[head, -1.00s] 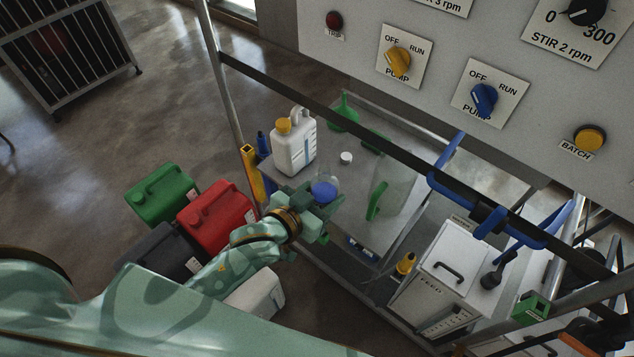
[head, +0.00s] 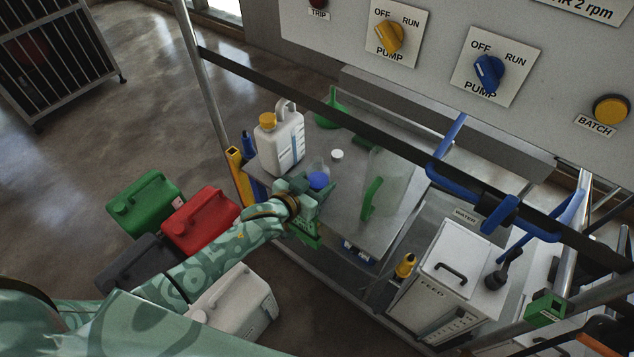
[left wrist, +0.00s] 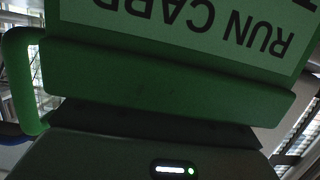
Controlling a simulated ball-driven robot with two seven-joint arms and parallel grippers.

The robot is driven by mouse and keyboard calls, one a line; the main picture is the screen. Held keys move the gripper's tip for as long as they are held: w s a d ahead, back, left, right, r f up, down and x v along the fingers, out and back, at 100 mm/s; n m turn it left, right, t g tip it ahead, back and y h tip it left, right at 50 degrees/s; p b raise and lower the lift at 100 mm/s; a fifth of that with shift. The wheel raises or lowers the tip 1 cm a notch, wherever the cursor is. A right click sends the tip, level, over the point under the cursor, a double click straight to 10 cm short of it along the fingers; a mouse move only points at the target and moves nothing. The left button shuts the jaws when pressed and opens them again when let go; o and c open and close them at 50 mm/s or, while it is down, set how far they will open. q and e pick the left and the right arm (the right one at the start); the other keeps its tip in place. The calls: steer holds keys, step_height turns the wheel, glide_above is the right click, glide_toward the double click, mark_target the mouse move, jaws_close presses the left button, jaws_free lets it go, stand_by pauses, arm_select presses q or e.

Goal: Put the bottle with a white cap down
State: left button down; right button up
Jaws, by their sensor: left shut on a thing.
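The bottle with a white cap (head: 337,155) looks clear, with blue contents (head: 318,181) low down by my left jaws. Its clear part is hard to make out, and it seems to lean to the right. My left gripper (head: 314,192) is shut on it, at the near edge of the grey bench top (head: 328,222). I cannot tell whether its base touches the bench. The left wrist view does not show the bottle; a green holder with a white RUN CARD label (left wrist: 180,25) fills it. My right gripper is not in view.
A white jug with an orange cap (head: 280,143), a green funnel (head: 332,112) and a clear jug with a green handle (head: 372,198) stand on the bench. A dark rail (head: 330,104) crosses above. Green (head: 146,203), red (head: 200,222) and other canisters stand on the floor.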

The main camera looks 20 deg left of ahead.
arm_select(q)
steer(key=c, duration=0.6)
jaws_free()
